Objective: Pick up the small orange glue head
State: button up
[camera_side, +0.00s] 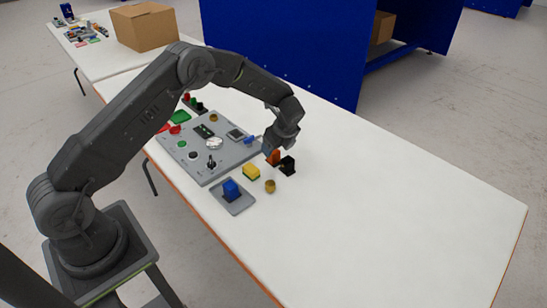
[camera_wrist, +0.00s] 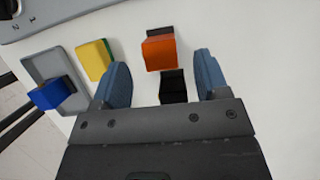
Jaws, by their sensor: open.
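The small orange glue head (camera_side: 273,157) stands on the white table, close to a black block (camera_side: 288,165). In the wrist view the orange glue head (camera_wrist: 158,52) lies ahead of the gap between my fingers, a little left of its middle. The black block (camera_wrist: 173,88) shows between the fingers, partly hidden by the gripper body. My gripper (camera_wrist: 164,75) is open with blue fingers apart and nothing held. In the side view my gripper (camera_side: 272,146) is low over the table, right at the orange head; whether they touch cannot be told.
A yellow-green sponge block (camera_side: 251,172) and a brass-coloured cylinder (camera_side: 270,186) stand nearby. A blue block (camera_side: 231,189) sits on a grey tray (camera_side: 243,208). A grey panel (camera_side: 190,166) with buttons and switches lies to the left. The table's right side is clear (camera_side: 400,210).

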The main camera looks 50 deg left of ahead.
jog(key=shift+x, duration=2.7)
jog(key=shift+c, duration=0.3)
jog(key=c, duration=1.1)
